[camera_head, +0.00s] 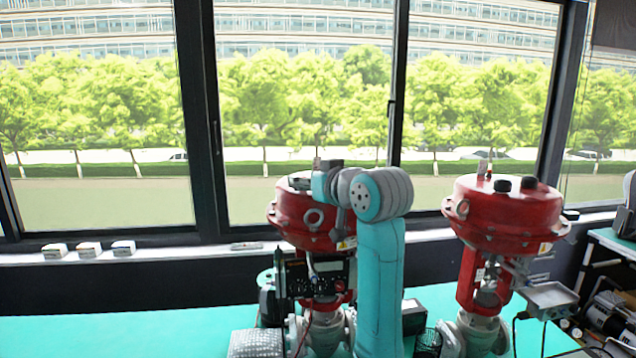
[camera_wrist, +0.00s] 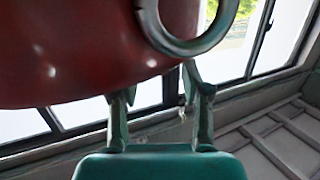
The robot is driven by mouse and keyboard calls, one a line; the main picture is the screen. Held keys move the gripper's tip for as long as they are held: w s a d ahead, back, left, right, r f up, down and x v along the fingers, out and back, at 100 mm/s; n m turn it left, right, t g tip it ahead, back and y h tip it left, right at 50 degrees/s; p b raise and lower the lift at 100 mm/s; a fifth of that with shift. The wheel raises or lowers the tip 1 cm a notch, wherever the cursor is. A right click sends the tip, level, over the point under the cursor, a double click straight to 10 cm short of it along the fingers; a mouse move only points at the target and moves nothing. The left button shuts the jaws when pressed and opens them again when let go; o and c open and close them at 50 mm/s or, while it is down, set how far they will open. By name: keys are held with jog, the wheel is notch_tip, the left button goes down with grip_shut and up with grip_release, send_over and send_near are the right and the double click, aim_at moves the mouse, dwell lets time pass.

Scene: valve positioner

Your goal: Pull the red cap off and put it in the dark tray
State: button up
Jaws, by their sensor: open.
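My gripper (camera_wrist: 158,95) is open, its two fingers apart with nothing between them that I can make out. It is close to the underside of a large red valve housing (camera_wrist: 80,60) with a metal lifting ring (camera_wrist: 190,42); contact cannot be told. In the head view my arm stands in front of the left red valve actuator (camera_head: 290,212) and hides part of it. I cannot pick out the red cap from the red housings. No dark tray shows clearly; a dark open box (camera_head: 413,316) sits beside my arm, and I cannot tell if it is the tray.
A second red valve actuator (camera_head: 505,215) with black knobs stands to the right, with a grey metal box (camera_head: 550,299) beside it. A dark mesh cup (camera_head: 428,343) stands near the front. The teal tabletop (camera_head: 120,335) is clear at left. Windows and a sill lie behind.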

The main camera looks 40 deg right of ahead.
jog(key=shift+x, duration=1.15)
jog(key=shift+c, duration=0.3)
grip_shut()
